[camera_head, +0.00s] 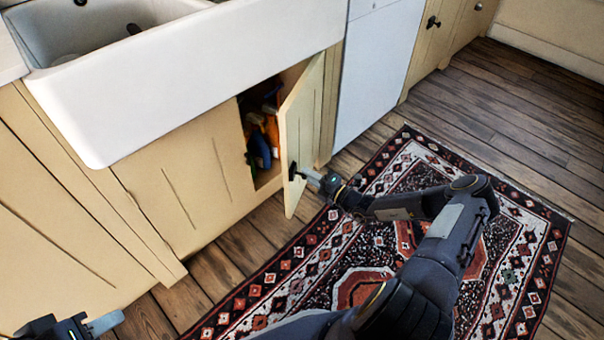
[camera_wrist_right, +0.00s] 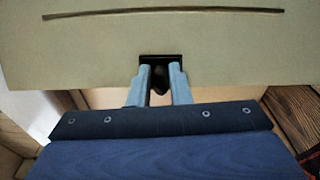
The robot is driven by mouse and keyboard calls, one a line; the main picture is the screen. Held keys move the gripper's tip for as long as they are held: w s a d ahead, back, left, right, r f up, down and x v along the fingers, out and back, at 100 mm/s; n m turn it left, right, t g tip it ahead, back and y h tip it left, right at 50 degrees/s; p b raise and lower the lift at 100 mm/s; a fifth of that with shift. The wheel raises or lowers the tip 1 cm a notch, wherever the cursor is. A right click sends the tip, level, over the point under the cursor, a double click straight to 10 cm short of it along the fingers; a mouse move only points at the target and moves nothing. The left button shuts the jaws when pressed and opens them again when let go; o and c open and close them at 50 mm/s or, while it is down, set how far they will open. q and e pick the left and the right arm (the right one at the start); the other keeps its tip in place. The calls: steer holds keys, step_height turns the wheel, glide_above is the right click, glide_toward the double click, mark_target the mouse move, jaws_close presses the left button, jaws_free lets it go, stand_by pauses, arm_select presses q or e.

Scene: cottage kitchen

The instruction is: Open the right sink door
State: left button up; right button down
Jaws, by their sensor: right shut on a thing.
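The right sink door (camera_head: 301,130) is a cream wooden panel under the white sink. It stands partly open, swung outward, with a dark gap to the left of it. My right gripper (camera_head: 306,174) is at the dark knob (camera_head: 292,171) near the door's free edge. In the right wrist view my right gripper (camera_wrist_right: 159,82) is shut on the dark knob (camera_wrist_right: 160,77), with the door panel (camera_wrist_right: 200,40) filling the top. My left gripper (camera_head: 100,324) is at the lower left corner, away from the doors; its fingers are only partly in view.
Colourful bottles (camera_head: 265,135) stand inside the cabinet. The left sink door (camera_head: 185,185) is closed. A white appliance panel (camera_head: 375,70) stands to the right of the open door. A patterned rug (camera_head: 520,235) lies on the wooden floor (camera_head: 480,110), with open floor around it.

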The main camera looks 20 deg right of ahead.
steer(key=shift+w+d, duration=0.1)
steer(key=shift+d, duration=0.25)
steer(key=c, duration=1.5)
jaws_free()
steer(key=shift+c, duration=0.2)
steer(key=shift+o, duration=1)
steer(key=shift+a, duration=0.1)
steer(key=p+v, duration=0.2)
steer(key=v, duration=0.5)
steer(key=shift+s, duration=0.4)
steer(key=shift+c, duration=0.3)
